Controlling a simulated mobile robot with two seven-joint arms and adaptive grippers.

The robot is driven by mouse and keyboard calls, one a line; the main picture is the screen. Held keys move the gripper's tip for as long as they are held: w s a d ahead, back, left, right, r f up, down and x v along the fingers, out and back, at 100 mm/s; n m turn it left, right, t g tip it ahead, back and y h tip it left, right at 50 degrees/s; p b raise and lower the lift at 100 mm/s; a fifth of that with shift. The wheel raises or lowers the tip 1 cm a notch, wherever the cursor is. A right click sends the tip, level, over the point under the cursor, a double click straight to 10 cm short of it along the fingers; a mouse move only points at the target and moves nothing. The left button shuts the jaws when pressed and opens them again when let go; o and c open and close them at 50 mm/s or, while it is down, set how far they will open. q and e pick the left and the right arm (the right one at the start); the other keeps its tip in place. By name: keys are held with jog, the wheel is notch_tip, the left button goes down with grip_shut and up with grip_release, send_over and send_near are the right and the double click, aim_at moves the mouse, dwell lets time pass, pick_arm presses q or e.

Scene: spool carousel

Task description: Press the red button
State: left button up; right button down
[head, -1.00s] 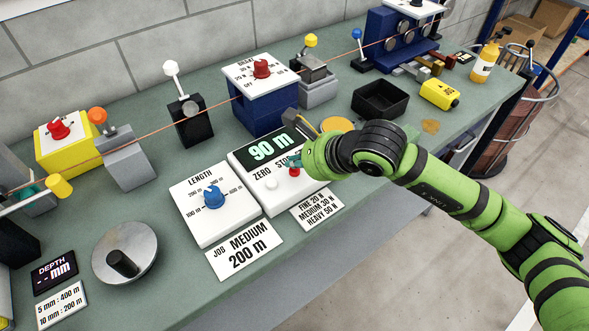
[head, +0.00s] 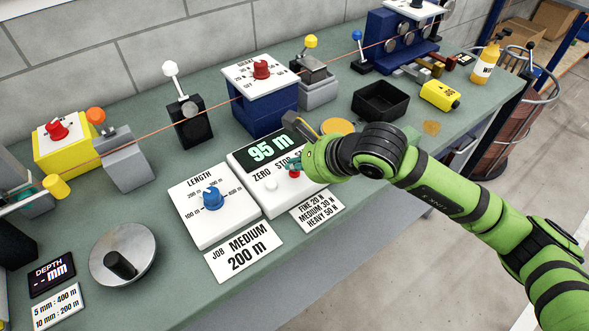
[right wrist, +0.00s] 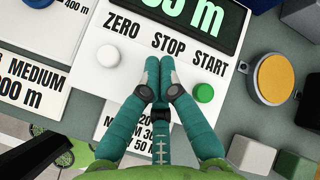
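The red button (head: 294,174) sits on the white counter box (head: 250,178), between the white ZERO button (head: 271,185) and a green button. My right gripper (head: 291,162) is at the red button, its teal fingertips just over it; I cannot tell whether they touch. In the right wrist view the two fingers (right wrist: 159,68) are together and empty, below the STOP label, and they hide the red button. The white button (right wrist: 108,56) and green button (right wrist: 203,92) show on either side. The display (head: 270,149) reads 95 m. My left gripper is out of view.
A job card (head: 243,250) reads MEDIUM 200 m. An orange wire runs across the bench behind. A black tray (head: 380,101) stands farther right.

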aim_at(296, 174)
jog(key=shift+f, duration=0.25)
jog(key=shift+r, duration=0.1)
dwell(0.5)
jog(key=shift+r, duration=0.85)
jog(key=shift+r+p, duration=1)
jog(key=shift+r, duration=1.55)
jog(key=shift+f, duration=0.1)
